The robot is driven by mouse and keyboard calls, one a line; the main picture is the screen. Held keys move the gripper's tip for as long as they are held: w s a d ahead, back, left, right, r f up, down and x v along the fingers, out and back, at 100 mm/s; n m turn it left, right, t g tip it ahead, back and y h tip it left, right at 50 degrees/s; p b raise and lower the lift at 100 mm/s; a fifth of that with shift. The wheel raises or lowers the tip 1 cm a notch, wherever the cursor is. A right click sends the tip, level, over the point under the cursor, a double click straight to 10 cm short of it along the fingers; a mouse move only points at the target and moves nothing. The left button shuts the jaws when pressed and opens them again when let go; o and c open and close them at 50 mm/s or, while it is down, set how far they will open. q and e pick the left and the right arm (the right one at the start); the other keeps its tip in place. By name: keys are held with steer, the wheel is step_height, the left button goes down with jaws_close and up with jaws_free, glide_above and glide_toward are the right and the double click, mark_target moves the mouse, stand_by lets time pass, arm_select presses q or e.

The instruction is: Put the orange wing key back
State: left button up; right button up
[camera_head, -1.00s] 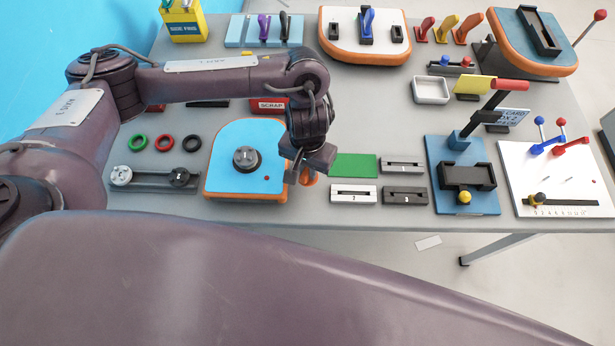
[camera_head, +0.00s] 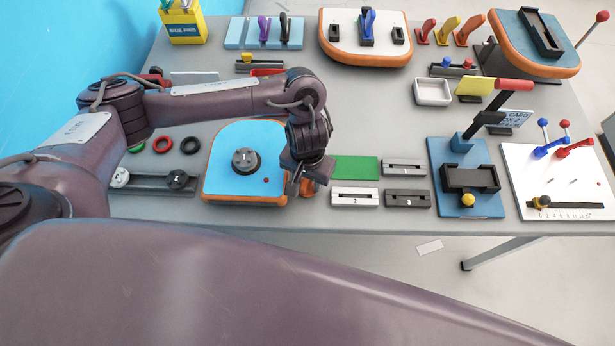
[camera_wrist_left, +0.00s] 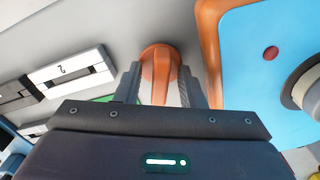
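The orange wing key (camera_wrist_left: 160,66) shows between the fingertips of my left gripper (camera_wrist_left: 159,85) in the left wrist view, its rounded end facing away from the palm. The fingers lie close along both its sides and appear shut on it. In the head view my left gripper (camera_head: 298,182) points down just right of the blue board with the orange rim (camera_head: 222,178), and partly hides the key (camera_head: 308,188). Whether the key touches the table is unclear. A grey round fitting (camera_head: 245,161) and a small red dot sit on the board. My right gripper is not in view.
A green card (camera_head: 355,167) and several slotted blocks, such as the white one marked 2 (camera_head: 354,197), lie right of the gripper. A rail with round knobs (camera_head: 150,182) and coloured rings (camera_head: 163,145) lie left of the board. The table's front edge is close.

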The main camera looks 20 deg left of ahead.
arm_select(q)
steer(key=shift+r, duration=0.1)
step_height(320, 180, up, 10)
steer(key=p, duration=0.3)
steer(key=shift+r, duration=1.05)
